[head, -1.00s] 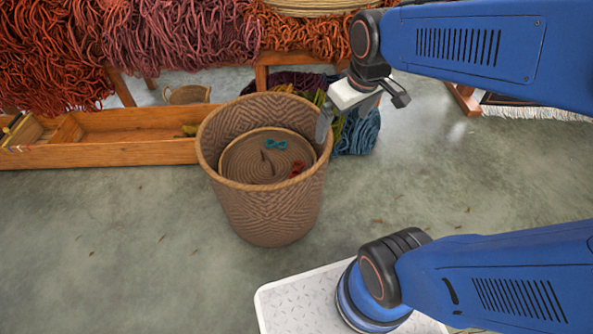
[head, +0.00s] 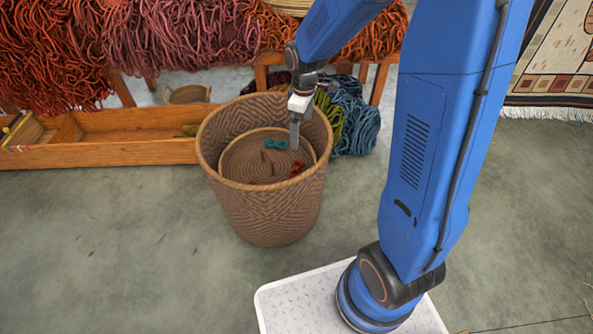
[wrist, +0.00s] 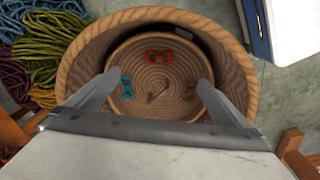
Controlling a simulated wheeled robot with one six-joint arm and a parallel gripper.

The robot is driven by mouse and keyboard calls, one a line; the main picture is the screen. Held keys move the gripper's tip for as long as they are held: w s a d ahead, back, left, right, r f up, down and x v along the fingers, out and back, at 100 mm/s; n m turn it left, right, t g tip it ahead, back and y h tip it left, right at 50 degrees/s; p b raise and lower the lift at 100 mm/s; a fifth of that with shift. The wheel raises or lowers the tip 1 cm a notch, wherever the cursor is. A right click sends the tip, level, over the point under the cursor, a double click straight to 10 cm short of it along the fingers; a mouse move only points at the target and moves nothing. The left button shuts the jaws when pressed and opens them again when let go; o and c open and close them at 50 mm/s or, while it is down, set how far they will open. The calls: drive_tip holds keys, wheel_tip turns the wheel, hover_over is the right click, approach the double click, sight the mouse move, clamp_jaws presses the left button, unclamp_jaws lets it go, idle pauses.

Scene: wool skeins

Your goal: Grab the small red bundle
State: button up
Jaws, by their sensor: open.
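The small red bundle (head: 296,169) lies on a round coiled mat or lid (head: 245,160) inside a tall woven basket (head: 268,215). It also shows in the wrist view (wrist: 159,57), beyond and between my fingertips. A teal bundle (head: 276,144) lies on the same coiled surface, and in the wrist view (wrist: 127,87) it sits by the left finger. My gripper (head: 294,140) points down over the basket, above the coiled surface. In the wrist view my gripper (wrist: 160,83) has its fingers wide apart with nothing between them.
The basket rim (wrist: 72,60) surrounds the bundles as a raised wall. A wooden tray (head: 120,137) stands to the left. Wool skeins (head: 355,125) lie behind the basket, and red yarn (head: 45,55) hangs at the back. The floor in front is clear.

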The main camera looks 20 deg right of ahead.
wheel_tip(320, 180, down, 4)
drive_tip(key=w+a+f+n, duration=0.1)
drive_tip(key=w, duration=0.1)
hover_over(296, 167)
drive_tip(key=shift+g, duration=0.3)
wheel_tip(296, 167, down, 12)
drive_tip(key=shift+d+f, duration=0.1)
drive_tip(key=shift+s+f, duration=0.15)
drive_tip(key=shift+f, duration=2.5)
drive_tip(key=c, duration=1.1)
